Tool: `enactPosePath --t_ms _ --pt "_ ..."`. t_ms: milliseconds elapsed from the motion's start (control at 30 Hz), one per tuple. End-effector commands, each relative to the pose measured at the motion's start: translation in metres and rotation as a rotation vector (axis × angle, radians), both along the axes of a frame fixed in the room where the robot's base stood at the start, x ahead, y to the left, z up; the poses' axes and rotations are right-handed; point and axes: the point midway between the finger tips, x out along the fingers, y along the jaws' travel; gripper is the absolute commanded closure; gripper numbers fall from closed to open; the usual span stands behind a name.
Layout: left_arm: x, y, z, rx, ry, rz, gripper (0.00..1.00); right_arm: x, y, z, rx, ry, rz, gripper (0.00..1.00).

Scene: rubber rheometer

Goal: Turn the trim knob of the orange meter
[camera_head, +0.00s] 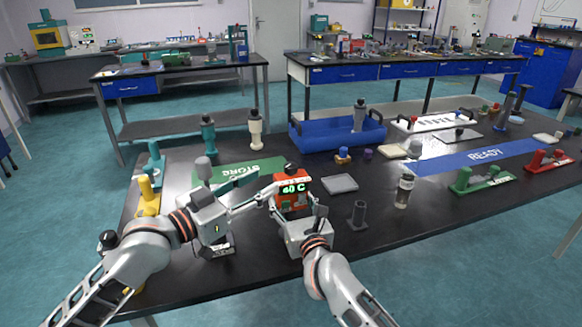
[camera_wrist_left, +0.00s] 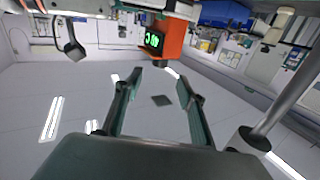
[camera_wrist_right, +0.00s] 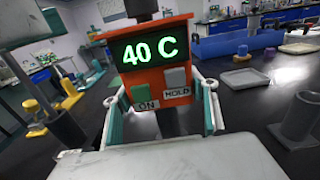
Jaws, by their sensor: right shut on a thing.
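My left gripper (camera_head: 262,182) is open and empty, left of the meter. In the left wrist view (camera_wrist_left: 158,74) its fingers are apart, with the meter (camera_wrist_left: 175,40) beyond the tips.
The black table holds a green STORE mat (camera_head: 240,172), a grey square tray (camera_head: 340,183), a dark cylinder holder (camera_head: 358,214) and a clear jar (camera_head: 404,190). A blue bin (camera_head: 325,138) stands behind. Yellow and teal posts stand at left.

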Motion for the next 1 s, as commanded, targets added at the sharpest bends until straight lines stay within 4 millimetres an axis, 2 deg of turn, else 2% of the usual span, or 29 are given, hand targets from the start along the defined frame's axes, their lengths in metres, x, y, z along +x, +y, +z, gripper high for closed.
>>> enactPosePath --t_ms 300,500,700,1000 --pt "0.043 -0.043 0.001 -0.001 -0.001 -0.001 0.60 0.000 0.000 0.000 0.000 0.000 0.000 0.69" --pt "0.065 -0.064 0.001 0.001 -0.002 -0.001 0.60 0.000 0.000 0.000 0.000 -0.001 0.000 0.69" --pt "0.075 -0.074 0.000 0.004 -0.002 -0.001 0.60 0.000 0.000 0.000 0.000 -0.001 0.000 0.69" --pt "0.076 -0.075 0.000 0.003 -0.003 -0.001 0.60 0.000 0.000 0.000 0.000 -0.001 0.000 0.69"
